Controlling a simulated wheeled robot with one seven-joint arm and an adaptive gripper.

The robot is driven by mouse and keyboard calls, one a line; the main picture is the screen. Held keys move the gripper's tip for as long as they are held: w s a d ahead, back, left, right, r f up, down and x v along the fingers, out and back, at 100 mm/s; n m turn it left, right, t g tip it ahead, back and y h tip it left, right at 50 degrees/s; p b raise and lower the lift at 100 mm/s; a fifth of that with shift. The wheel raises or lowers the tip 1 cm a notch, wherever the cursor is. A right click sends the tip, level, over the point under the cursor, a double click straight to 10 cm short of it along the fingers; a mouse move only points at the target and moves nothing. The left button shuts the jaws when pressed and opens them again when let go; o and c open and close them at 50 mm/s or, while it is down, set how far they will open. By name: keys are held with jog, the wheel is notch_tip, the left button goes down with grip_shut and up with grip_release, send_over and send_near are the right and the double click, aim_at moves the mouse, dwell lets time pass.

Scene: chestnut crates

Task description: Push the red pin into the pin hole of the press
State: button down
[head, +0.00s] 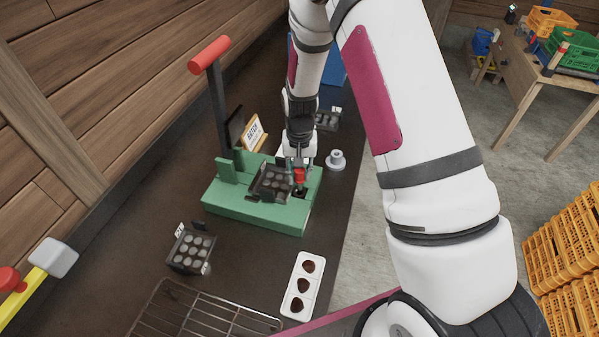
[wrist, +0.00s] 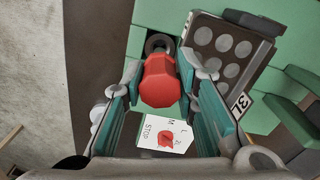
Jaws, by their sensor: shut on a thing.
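The green press (head: 258,212) stands on the dark bench, with a tall lever ending in a red handle (head: 209,55). My gripper (head: 299,170) points down over the press's right end and is shut on the red pin (head: 299,176). In the wrist view the faceted red head of the pin (wrist: 160,82) sits between the fingertips. A dark ring (wrist: 159,43) on the press shows just beyond the head. The pin's lower end is hidden, so I cannot tell whether it is in the hole. A white "STOP" label (wrist: 160,133) with a red mark lies below the head in the picture.
A dark mould with round cavities (head: 270,183) sits on the press beside the pin. Another mould (head: 190,250), a wire rack (head: 195,313), a white tray with chocolates (head: 302,286) and a grey flanged piece (head: 336,160) lie around it.

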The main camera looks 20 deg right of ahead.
aim_at(299, 180)
jog(key=shift+f+b, duration=0.45)
jog(key=shift+f, duration=1.3)
jog(key=shift+r, duration=0.2)
jog(key=shift+r+p, duration=0.4)
jog(key=shift+r, duration=0.9)
jog(key=shift+f+b, duration=0.4)
jog(key=shift+f, duration=1.1)
dwell(0.7)
jog(key=c, duration=1.2)
grip_release()
notch_tip(299, 180, up, 12)
